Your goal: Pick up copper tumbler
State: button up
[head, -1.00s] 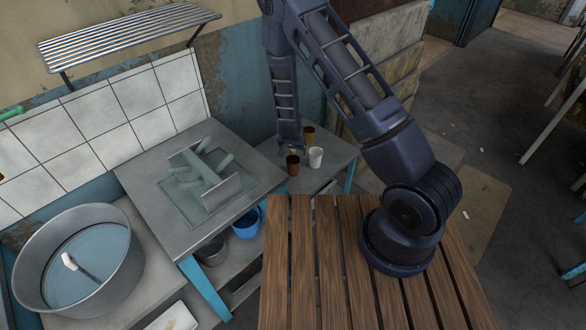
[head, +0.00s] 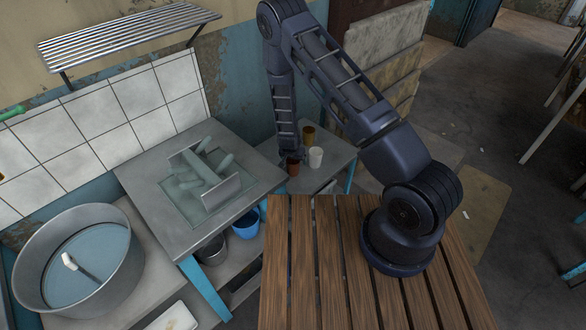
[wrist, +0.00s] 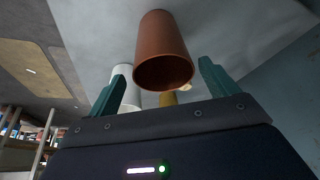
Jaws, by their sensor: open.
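The copper tumbler (head: 293,170) stands on a small grey table beyond the wooden slats, its upper part hidden by my arm's end. In the wrist view the reddish-brown tumbler (wrist: 163,45) is large and central, its open rim toward the camera. My gripper (wrist: 163,64) is open, with one teal finger showing on each side of the tumbler. I cannot tell whether the fingers touch it. In the head view my gripper (head: 288,158) is at the tumbler, its fingers not clearly visible.
A white cup (head: 316,157) stands right of the tumbler and a mustard-coloured cup (head: 308,135) behind it. Both show partly in the wrist view, the white cup (wrist: 131,97) near a finger. A metal counter (head: 150,185) is left, wooden slats (head: 300,270) in front.

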aim_at(293, 162)
jog(key=x, duration=0.4)
jog(key=shift+s+a+f, duration=0.1)
jog(key=shift+a+f, duration=0.1)
jog(key=shift+a, duration=0.05)
jog(key=c, duration=1.1)
jog(key=shift+r, duration=0.15)
notch_tip(293, 162, up, 20)
